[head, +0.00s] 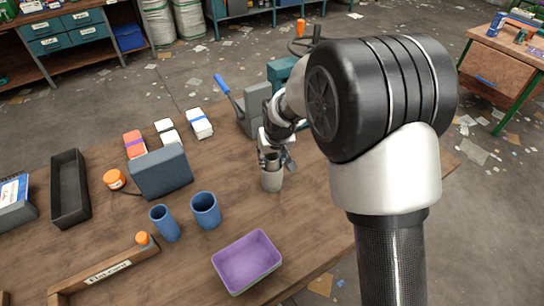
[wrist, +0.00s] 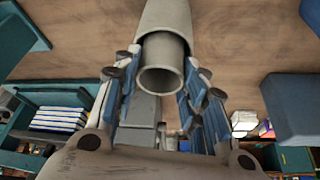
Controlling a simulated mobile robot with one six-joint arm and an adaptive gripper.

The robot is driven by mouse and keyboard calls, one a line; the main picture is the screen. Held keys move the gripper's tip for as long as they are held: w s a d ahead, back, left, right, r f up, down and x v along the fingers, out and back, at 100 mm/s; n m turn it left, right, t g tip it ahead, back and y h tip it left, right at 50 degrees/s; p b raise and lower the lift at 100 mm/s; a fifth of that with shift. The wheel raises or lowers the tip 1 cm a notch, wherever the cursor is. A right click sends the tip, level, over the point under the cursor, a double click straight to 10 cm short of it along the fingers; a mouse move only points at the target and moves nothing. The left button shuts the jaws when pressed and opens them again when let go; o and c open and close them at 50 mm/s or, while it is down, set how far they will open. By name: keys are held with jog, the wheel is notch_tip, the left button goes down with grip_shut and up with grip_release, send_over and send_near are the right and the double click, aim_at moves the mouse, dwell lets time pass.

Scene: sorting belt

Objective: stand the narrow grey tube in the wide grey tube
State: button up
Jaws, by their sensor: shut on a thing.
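The wide grey tube (head: 271,181) stands upright on the wooden table in the head view; its side also shows at the top of the wrist view (wrist: 166,15). My gripper (head: 272,157) is just above its mouth, pointing down. In the wrist view, my gripper (wrist: 163,88) is shut on the narrow grey tube (wrist: 162,66), with a finger on each side and the open end facing the camera. The narrow tube's lower part passes out of sight at the wide tube's rim and appears to be inside it. How deep it sits is hidden.
Two blue tubes (head: 165,222) (head: 205,210) and a purple-lined tray (head: 247,262) stand in front. A blue-grey box (head: 161,173) is to the left. A grey block with a blue-handled lever (head: 252,110) stands close behind my gripper.

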jog(key=shift+f, duration=0.1)
jog(key=shift+f+b, duration=0.3)
jog(key=o, duration=0.8)
jog(key=shift+o, duration=0.2)
jog(key=shift+r, duration=0.1)
